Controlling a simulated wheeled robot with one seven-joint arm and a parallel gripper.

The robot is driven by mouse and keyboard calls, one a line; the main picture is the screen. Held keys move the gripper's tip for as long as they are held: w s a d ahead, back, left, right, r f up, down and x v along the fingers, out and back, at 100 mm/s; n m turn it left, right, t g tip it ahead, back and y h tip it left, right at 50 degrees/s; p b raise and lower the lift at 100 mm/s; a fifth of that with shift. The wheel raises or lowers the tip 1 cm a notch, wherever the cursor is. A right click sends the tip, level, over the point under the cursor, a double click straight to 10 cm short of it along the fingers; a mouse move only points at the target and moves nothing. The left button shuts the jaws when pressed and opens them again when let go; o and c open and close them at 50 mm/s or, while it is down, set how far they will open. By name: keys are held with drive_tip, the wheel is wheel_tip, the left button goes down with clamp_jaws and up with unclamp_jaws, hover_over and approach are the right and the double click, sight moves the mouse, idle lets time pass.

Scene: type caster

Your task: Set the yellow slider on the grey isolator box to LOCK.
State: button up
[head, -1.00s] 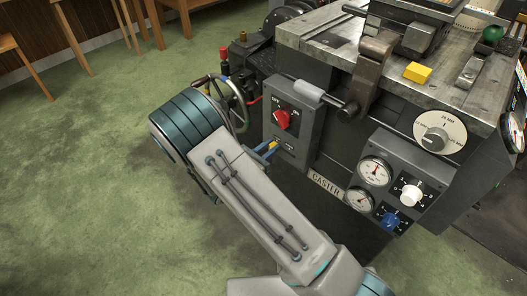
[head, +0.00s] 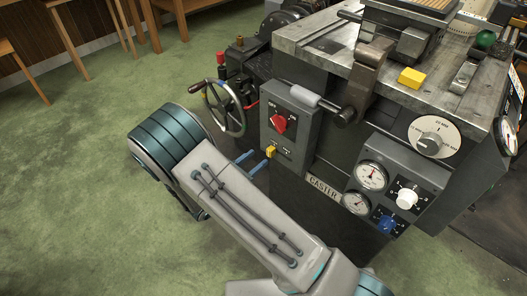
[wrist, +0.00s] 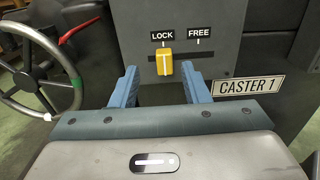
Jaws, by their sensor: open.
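The grey isolator box (head: 290,130) is on the front of the machine. A red rotary switch is on its upper part. The yellow slider (head: 271,152) is low on the box. In the wrist view the yellow slider (wrist: 165,63) stands under the LOCK label (wrist: 163,36), at the left part of its slot. The FREE label (wrist: 200,32) is to its right, with bare slot below it. My gripper (head: 260,157) is open, its blue fingers pointing at the box. In the wrist view the fingers (wrist: 160,74) are spread either side of the slider, apart from it.
A handwheel (head: 224,107) stands left of the box. A grey-handled lever (head: 308,96) sticks out above it. Gauges and knobs (head: 385,195) are to the right, beyond the CASTER plate (head: 323,188). Green floor at the left is open.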

drive_tip(key=p+v, duration=0.1)
drive_tip(key=v, duration=0.7)
drive_tip(key=shift+s+a, duration=0.2)
drive_tip(key=shift+r, duration=0.1)
drive_tip(key=s+d+r+m+g+y+p, duration=0.1)
drive_tip(key=s+d+r+m+g+p, duration=0.2)
drive_tip(key=d+r+m+g+p, duration=0.6)
drive_tip(key=s+d+r+m+g+y+p, duration=0.25)
drive_tip(key=d+r+m, duration=0.35)
drive_tip(key=r, duration=0.7)
drive_tip(key=s+d+r+m+y+p, duration=0.1)
drive_tip(key=s+r+m+y+p, duration=0.2)
drive_tip(key=r, duration=0.5)
drive_tip(key=s+d+r+m+t+y+p, duration=0.1)
drive_tip(key=s+d+r+m+y+p, duration=0.1)
drive_tip(key=r+m+p, duration=0.3)
drive_tip(key=s+d+r+m+t+y+p, duration=0.1)
drive_tip(key=s+d+r+m+y+p, duration=0.1)
drive_tip(key=r, duration=0.8)
drive_tip(key=s+m+y+p, duration=0.1)
drive_tip(key=s+y+p, duration=0.1)
drive_tip(key=p, duration=0.1)
drive_tip(key=shift+s+r+m+y+p, duration=0.25)
drive_tip(key=shift+r+m+y+p, duration=0.05)
drive_tip(key=shift+m+y+p, duration=0.1)
